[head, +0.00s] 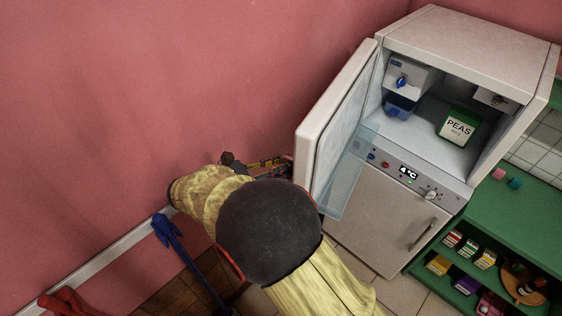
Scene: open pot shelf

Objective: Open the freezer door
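A white fridge-freezer unit (455,42) stands at the right. Its upper door (338,118) is swung wide open to the left, with a clear bluish panel (345,175) on its inner side. The open upper compartment shows a green PEAS box (457,127) and a blue bin (399,105). The lower door (385,205) is shut, with a handle (424,234) at its right. My gripper (274,164) is at the outer left side of the open upper door, partly hidden behind my arm and the door. Its fingers cannot be made out, nor whether it touches the door.
A control panel (409,174) reading 4°C lies between the two doors. A green shelf (500,225) with small boxes stands at the right. The pink wall (180,80) is close at the left. A blue-handled tool (180,245) leans by the skirting.

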